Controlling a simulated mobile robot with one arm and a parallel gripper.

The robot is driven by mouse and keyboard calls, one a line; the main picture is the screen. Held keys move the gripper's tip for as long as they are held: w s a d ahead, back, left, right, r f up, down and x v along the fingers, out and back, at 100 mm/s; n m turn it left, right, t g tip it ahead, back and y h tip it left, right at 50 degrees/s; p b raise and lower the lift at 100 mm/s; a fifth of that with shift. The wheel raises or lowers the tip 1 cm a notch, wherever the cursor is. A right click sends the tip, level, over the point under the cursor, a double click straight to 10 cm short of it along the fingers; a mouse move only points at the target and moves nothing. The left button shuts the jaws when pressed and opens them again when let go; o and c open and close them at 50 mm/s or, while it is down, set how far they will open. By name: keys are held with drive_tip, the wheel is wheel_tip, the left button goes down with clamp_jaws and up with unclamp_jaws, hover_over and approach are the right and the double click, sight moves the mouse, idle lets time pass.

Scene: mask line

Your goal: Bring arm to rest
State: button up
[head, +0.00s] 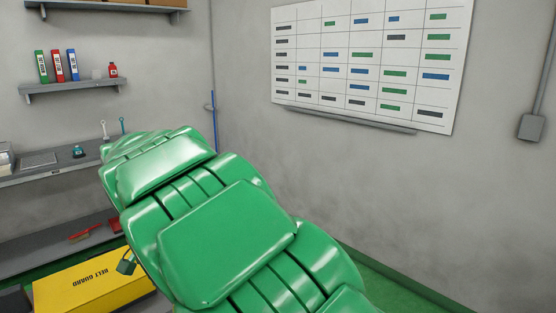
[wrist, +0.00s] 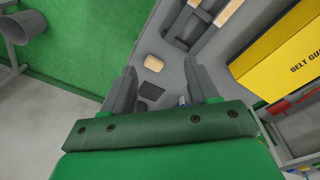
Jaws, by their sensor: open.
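My green arm (head: 225,240) fills the lower middle of the head view and reaches away toward the back left. In the head view the jaws are hidden behind the arm's far end. In the wrist view my gripper (wrist: 163,92) shows two grey fingers set wide apart with nothing held between them. Beyond the fingers is a grey surface (wrist: 165,65) with a small tan block (wrist: 153,63) and a dark square piece (wrist: 150,91) on it. The fingers appear apart from these pieces, though the exact height is hard to tell.
A yellow belt guard box (head: 92,284) lies at lower left, and also shows in the wrist view (wrist: 283,52). A grey bench shelf (head: 50,172) and wall shelf (head: 75,86) stand left. A whiteboard (head: 369,100) hangs on the back wall. Green floor (wrist: 75,45) is open at left.

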drive_tip(key=s+d+r, duration=0.2)
drive_tip(key=s+d, duration=0.1)
drive_tip(key=d, duration=0.9)
drive_tip(key=s+d+r, duration=0.2)
drive_tip(key=s+d, duration=0.1)
drive_tip(key=d, duration=0.8)
drive_tip(key=s+d+f+g, duration=0.1)
drive_tip(key=s+d+f, duration=0.1)
drive_tip(key=s+d, duration=0.7)
drive_tip(key=s+d+f+g, duration=0.1)
drive_tip(key=s+d+f, duration=0.1)
drive_tip(key=s+d, duration=0.7)
drive_tip(key=s, duration=0.4)
drive_tip(key=shift+d+n+g+y, duration=0.3)
drive_tip(key=shift+s, duration=0.1)
